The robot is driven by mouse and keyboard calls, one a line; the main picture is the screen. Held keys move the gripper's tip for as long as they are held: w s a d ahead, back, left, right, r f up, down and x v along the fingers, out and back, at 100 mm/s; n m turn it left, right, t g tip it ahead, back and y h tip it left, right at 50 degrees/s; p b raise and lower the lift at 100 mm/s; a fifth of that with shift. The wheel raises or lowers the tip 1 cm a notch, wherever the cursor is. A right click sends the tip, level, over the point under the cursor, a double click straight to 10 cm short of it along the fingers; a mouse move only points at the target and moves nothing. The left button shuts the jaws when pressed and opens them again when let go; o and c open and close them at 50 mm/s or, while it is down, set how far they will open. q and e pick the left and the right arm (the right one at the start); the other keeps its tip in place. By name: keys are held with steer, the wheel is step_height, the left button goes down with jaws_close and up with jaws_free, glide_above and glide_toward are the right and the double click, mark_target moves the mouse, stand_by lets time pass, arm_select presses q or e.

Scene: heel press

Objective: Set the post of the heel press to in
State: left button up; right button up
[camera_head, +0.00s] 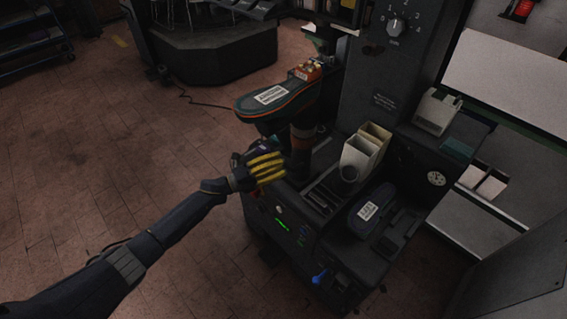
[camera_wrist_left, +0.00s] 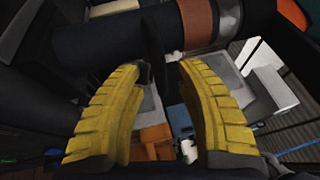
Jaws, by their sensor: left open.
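The heel press (camera_head: 385,85) is a dark machine with a dial at its top. Its post (camera_head: 303,142) is a dark upright column with an orange-brown band, under an upturned shoe sole (camera_head: 270,97) with a white label. My left gripper (camera_head: 268,166), with yellow ribbed fingers, is beside the lower post, on its left. In the left wrist view the fingers (camera_wrist_left: 164,70) are open, and the banded post (camera_wrist_left: 115,38) crosses just beyond their tips. A thin dark part (camera_wrist_left: 155,50) shows between the fingertips; I cannot tell whether they touch it. My right gripper is not in view.
Cream bins (camera_head: 362,155) stand on the press bed right of the post. A dark labelled shoe-shaped piece (camera_head: 371,209) lies in front of them. A blue knob (camera_head: 319,275) sticks out of the front panel. The tiled floor (camera_head: 80,150) at left is clear.

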arm_select(q)
steer(key=shift+x, duration=0.8)
jaws_close()
